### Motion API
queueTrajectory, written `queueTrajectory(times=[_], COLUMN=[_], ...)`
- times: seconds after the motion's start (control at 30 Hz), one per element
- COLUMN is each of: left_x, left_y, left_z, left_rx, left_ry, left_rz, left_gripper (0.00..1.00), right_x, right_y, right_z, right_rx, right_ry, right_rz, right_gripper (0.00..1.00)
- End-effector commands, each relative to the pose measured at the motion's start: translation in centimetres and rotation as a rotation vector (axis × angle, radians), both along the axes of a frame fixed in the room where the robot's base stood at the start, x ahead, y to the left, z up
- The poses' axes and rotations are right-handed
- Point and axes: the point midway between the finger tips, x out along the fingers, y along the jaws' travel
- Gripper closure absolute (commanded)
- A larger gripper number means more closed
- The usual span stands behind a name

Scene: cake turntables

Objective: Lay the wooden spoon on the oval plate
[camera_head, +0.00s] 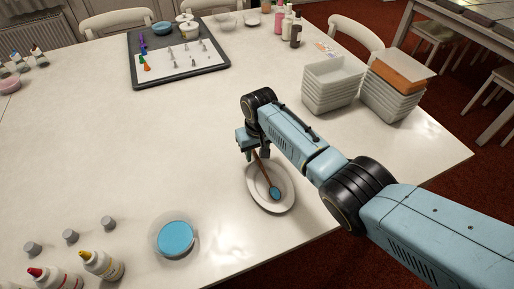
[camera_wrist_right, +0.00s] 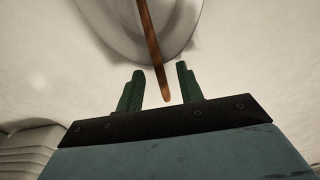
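The wooden spoon (camera_head: 266,176) has a brown handle and a blue-coated bowl end. It rests in the white oval plate (camera_head: 290,200), with its handle reaching over the far rim towards my right gripper (camera_head: 253,153). In the right wrist view, the gripper's green fingers (camera_wrist_right: 158,88) are spread apart. The end of the spoon handle (camera_wrist_right: 154,50) shows between them with clear gaps on both sides, so the gripper is open. The oval plate's rim (camera_wrist_right: 105,40) lies just beyond the fingers. My left gripper is not in view.
A bowl of blue paint (camera_head: 175,238) stands left of the plate. Paint bottles (camera_head: 103,264) and grey caps (camera_head: 71,236) are at the front left. Stacked white trays (camera_head: 331,85) stand at the back right. A dark-framed board (camera_head: 215,76) holds small figures. The table's middle left is clear.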

Motion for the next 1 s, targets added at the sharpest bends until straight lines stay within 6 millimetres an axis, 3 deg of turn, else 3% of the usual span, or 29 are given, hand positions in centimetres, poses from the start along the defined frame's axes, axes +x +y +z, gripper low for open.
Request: queueTrajectory(times=[0.17,0.47,0.6,0.8,1.0], left_x=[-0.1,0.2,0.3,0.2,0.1], left_y=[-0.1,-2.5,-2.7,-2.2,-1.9], left_z=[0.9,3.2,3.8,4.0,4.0], left_rx=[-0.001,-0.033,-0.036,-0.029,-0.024], left_ry=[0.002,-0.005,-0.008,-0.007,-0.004], left_rz=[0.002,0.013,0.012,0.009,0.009], left_gripper=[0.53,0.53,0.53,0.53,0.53], right_x=[-0.1,-0.5,-0.7,-0.9,-1.0], right_y=[-0.1,-0.2,-0.3,-0.4,-0.4], right_z=[1.9,8.6,11.1,13.0,13.3], right_rx=[0.001,0.002,0.001,0.0,0.0], right_ry=[-0.002,-0.003,-0.004,-0.001,0.0], right_rz=[0.0,0.0,0.0,-0.001,-0.001], right_gripper=[0.63,0.63,0.63,0.63,0.63])
